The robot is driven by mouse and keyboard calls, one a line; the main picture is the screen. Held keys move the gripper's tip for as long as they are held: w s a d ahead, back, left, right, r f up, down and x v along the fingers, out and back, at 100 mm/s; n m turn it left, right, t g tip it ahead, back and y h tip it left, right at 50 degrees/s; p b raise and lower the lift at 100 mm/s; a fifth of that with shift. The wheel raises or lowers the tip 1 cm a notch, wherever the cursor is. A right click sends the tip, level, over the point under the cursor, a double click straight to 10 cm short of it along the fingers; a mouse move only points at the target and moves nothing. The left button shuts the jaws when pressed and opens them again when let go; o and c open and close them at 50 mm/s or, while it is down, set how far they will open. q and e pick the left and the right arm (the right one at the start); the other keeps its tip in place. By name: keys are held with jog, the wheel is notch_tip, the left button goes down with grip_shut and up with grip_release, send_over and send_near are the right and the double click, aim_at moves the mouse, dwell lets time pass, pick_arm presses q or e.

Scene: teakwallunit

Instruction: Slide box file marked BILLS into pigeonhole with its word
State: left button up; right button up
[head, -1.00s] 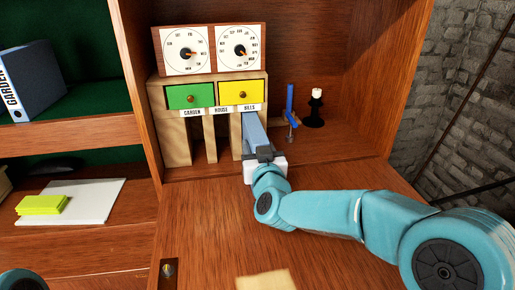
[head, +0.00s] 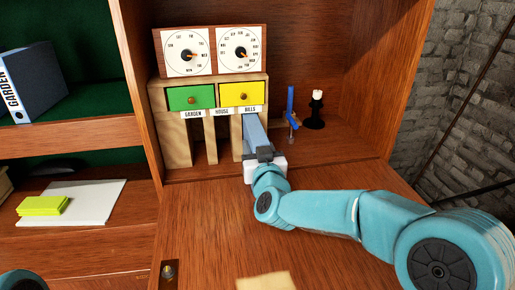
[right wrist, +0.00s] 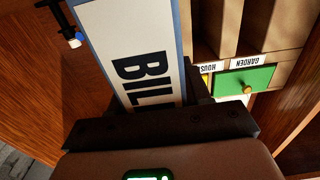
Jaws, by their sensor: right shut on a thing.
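The blue-grey box file (head: 256,133) is at the opening of the pigeonhole labelled BILLS (head: 250,111), the rightmost of three. Its far part lies inside or against that opening; the head view does not show how deep. In the right wrist view its white label (right wrist: 135,55) reads "BIL", the rest hidden by the gripper. My right gripper (head: 264,154) is shut on the near end of the file. The pigeonholes labelled GARDEN (head: 193,115) and HOUSE (head: 221,112) look empty. My left gripper is not in view.
A green drawer (head: 191,97) and a yellow drawer (head: 242,93) sit above the pigeonholes, under two dials (head: 212,49). A blue clamp-like object (head: 292,110) and a black candlestick (head: 316,112) stand to the right. A GARDEN box file (head: 42,82) stands on the left shelf.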

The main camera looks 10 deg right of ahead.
jog(key=shift+w+p, duration=0.6)
jog(key=shift+w, duration=1.2)
dwell(2.3)
jog(key=shift+w+r+p, duration=0.1)
jog(key=shift+w+p, duration=0.7)
jog(key=shift+w, duration=0.75)
dwell(2.4)
